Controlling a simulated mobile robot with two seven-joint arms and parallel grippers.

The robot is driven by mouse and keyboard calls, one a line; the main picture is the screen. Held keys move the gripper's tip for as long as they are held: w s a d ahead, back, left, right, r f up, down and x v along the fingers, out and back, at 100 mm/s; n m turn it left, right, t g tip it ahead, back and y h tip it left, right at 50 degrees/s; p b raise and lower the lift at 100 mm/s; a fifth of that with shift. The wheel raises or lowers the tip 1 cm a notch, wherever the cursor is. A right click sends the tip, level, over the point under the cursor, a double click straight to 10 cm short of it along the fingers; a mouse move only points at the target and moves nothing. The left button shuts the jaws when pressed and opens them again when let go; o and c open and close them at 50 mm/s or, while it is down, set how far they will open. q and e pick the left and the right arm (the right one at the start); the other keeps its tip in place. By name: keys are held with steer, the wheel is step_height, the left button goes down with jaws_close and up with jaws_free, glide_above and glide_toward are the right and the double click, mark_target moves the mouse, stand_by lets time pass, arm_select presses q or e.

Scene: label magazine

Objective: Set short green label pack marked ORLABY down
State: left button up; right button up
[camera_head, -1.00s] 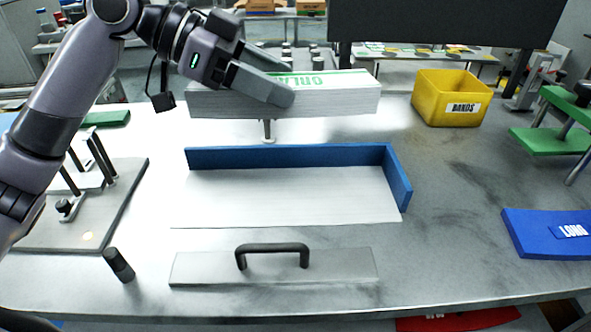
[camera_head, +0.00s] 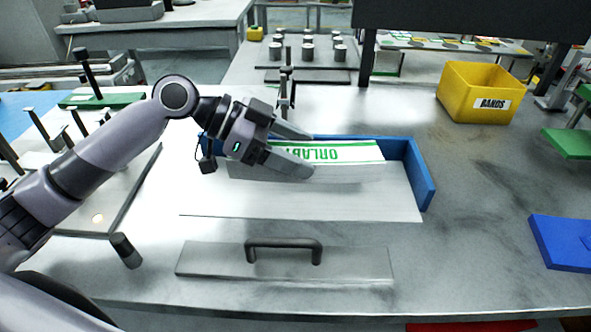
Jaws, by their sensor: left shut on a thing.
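The ORLABY label pack (camera_head: 345,153) is a white stack with green lettering on top, upside down in this view. My left gripper (camera_head: 305,152) is shut on its left end. The pack is over the white sheet area (camera_head: 380,205) inside the blue L-shaped stop (camera_head: 418,172), near the stop's back wall. I cannot tell whether its underside touches the white surface. My right gripper is not in view.
A grey plate with a black handle (camera_head: 283,243) lies in front of the white area. A yellow BANDS bin (camera_head: 478,92) stands at the back right. A blue block (camera_head: 562,243) lies at the right edge. A short black post (camera_head: 125,250) stands front left.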

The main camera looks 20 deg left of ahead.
arm_select(q)
steer(key=shift+f, duration=2.15)
steer(key=shift+f, duration=0.1)
steer(key=o, duration=1.4)
steer(key=b+v, duration=0.1)
steer(key=v, duration=1.1)
steer(key=shift+b, duration=0.4)
